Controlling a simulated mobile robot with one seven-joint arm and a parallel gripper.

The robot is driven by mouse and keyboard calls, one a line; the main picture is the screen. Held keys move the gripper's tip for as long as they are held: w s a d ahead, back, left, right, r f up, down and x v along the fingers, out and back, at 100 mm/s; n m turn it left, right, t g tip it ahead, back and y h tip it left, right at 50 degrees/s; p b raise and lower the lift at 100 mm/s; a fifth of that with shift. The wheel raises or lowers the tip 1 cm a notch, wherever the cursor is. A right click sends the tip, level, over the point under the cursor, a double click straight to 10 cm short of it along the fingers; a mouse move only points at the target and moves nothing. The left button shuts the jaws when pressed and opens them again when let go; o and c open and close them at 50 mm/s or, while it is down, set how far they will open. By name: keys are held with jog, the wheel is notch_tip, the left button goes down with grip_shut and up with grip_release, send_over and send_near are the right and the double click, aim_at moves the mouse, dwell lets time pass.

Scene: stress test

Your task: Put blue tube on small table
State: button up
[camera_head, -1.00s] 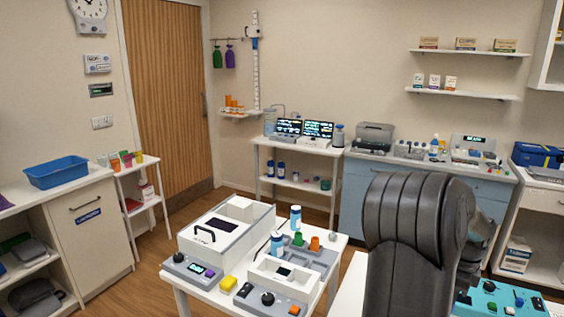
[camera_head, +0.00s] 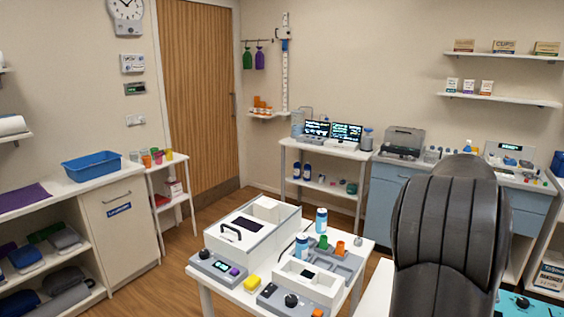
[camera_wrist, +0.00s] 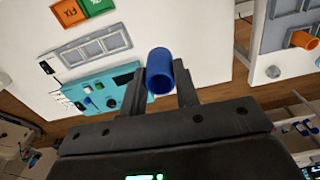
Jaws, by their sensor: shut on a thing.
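In the wrist view, my gripper (camera_wrist: 160,84) is shut on a blue tube (camera_wrist: 159,66), with one finger on each side of it. The tube's open end shows. In the head view my dark arm fills the lower right, and the gripper and tube are hidden. A small narrow white table (camera_head: 174,195) with coloured cups stands by the door. A white table (camera_head: 376,252) with devices stands nearer, in the lower middle. Which of them is the small table cannot be told.
The nearer table carries a white box (camera_head: 259,219), a grey tray (camera_head: 345,262) with green and orange cups, and blue-white bottles (camera_head: 321,221). The wrist view shows a teal device (camera_wrist: 98,92) on a white surface. Wood floor (camera_head: 180,260) lies open left of the nearer table.

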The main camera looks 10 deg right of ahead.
jog(key=shift+w+a+r+n, duration=0.25)
jog(key=shift+r+n, duration=0.2)
jog(key=shift+n, duration=0.25)
jog(key=s+d+f+m, duration=0.3)
jog(key=s+f, duration=0.4)
jog(key=s, duration=0.3)
jog(key=s+d+f+m, duration=0.25)
jog(key=s+f, duration=0.45)
jog(key=s, duration=0.4)
jog(key=w+f, duration=0.2)
jog(key=w, duration=0.1)
jog(key=w+a+f, duration=0.1)
jog(key=w+f, duration=0.1)
jog(key=w, duration=0.2)
jog(key=w+a+f, duration=0.1)
jog(key=w+f, duration=0.2)
jog(key=w, duration=0.1)
jog(key=shift+f, duration=1.9)
jog(key=shift+f, duration=0.15)
jog(key=o, duration=1)
jog(key=shift+c, duration=0.2)
